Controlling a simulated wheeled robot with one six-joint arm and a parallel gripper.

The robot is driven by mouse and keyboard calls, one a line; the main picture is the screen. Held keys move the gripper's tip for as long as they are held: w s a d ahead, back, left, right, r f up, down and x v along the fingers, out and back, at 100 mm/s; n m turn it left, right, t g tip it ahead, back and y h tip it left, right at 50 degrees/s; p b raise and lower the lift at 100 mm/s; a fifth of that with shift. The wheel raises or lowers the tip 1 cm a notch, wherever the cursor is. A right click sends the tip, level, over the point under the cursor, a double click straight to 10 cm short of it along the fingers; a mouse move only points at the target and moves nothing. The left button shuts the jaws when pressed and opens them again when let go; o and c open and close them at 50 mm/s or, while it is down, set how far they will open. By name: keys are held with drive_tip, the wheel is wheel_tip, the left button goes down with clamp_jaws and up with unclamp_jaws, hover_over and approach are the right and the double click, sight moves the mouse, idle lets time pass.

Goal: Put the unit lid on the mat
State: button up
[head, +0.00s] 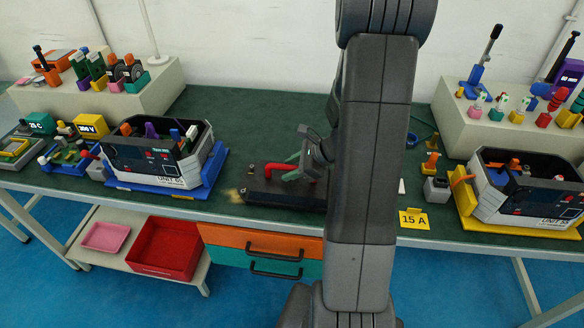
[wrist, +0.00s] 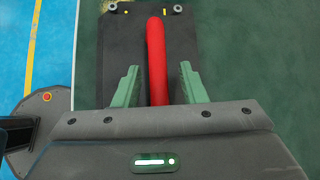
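The unit lid (head: 262,186) is a dark flat slab with a red bar handle (head: 284,170) and small knobs at one end. It appears to lie near the front edge of the green bench. The lid also shows in the wrist view (wrist: 188,38), with the red handle (wrist: 156,60) running between my gripper's green fingers. My gripper (wrist: 158,85) is open around the handle, with a narrow gap on each side. In the head view my gripper (head: 290,172) is at the handle, partly hidden by my arm. I cannot make out a separate mat.
An open unit (head: 150,168) sits on a blue tray to the left, and another (head: 535,205) on a yellow tray to the right. Raised shelves hold tools behind. Green bench behind the lid (head: 250,115) is clear.

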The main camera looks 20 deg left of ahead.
drive_tip(key=v, duration=1.2)
